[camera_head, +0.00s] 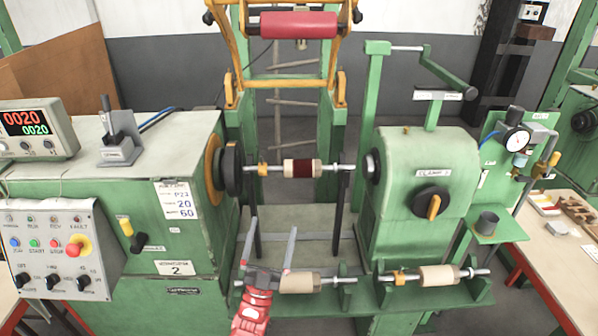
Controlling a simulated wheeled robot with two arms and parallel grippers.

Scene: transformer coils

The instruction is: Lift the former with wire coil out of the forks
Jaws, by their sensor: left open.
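The former with wire coil (302,168) is a beige cylinder with a dark red winding in its middle, on a thin metal shaft. It lies level between the black chuck (230,167) on the left and the clamp nose (372,166) on the right. Two dark upright forks (339,210) stand under the shaft near its ends. My left gripper (272,228) is red with grey fingers. It is open and empty, below and left of the coil and apart from it. Its fingers point up in front of the left fork. My right gripper is not in view.
Two bare beige formers on shafts lie on the low green front rack, one (301,283) beside my left gripper and one (440,275) farther right. The green clamp housing (418,190) stands at right. A red roller (298,25) hangs at the back. Space above the coil looks free.

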